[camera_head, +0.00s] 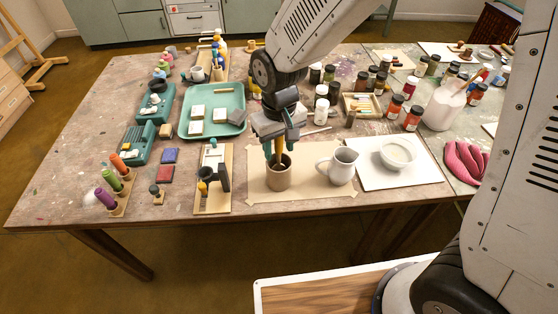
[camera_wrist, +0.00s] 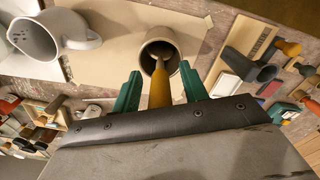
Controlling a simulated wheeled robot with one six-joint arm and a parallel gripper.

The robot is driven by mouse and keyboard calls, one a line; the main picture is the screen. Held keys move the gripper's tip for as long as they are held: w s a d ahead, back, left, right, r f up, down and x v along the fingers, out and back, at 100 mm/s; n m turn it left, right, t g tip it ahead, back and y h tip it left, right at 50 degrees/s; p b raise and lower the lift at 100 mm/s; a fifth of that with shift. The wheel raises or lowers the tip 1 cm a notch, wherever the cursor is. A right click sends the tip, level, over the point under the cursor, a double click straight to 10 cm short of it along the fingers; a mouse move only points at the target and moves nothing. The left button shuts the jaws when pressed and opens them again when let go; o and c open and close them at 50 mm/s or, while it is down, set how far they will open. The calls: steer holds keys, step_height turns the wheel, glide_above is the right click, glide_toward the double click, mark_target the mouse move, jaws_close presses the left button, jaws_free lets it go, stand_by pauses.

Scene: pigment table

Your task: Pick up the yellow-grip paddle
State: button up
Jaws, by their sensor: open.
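The yellow-grip paddle (camera_head: 278,147) stands in a brown cup (camera_head: 278,178) on the tan paper sheet. In the wrist view its yellow grip (camera_wrist: 160,90) points up between my gripper's green fingers, and its lower end is inside the cup (camera_wrist: 151,37). My gripper (camera_head: 278,150) is above the cup, pointing down, with its fingers open on both sides of the grip. In the wrist view my gripper (camera_wrist: 159,74) shows a gap beside the grip, most clearly at the left finger. I cannot tell whether the right finger touches it.
A grey-white mug (camera_head: 342,167) stands just right of the cup, with a white bowl (camera_head: 398,154) on a white board beyond it. A wooden stand with a dark holder (camera_head: 213,200) is to the left. Several jars (camera_head: 412,119) stand behind. Bare paper lies around the cup.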

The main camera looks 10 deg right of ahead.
jaws_close()
steer(key=shift+r, duration=0.1)
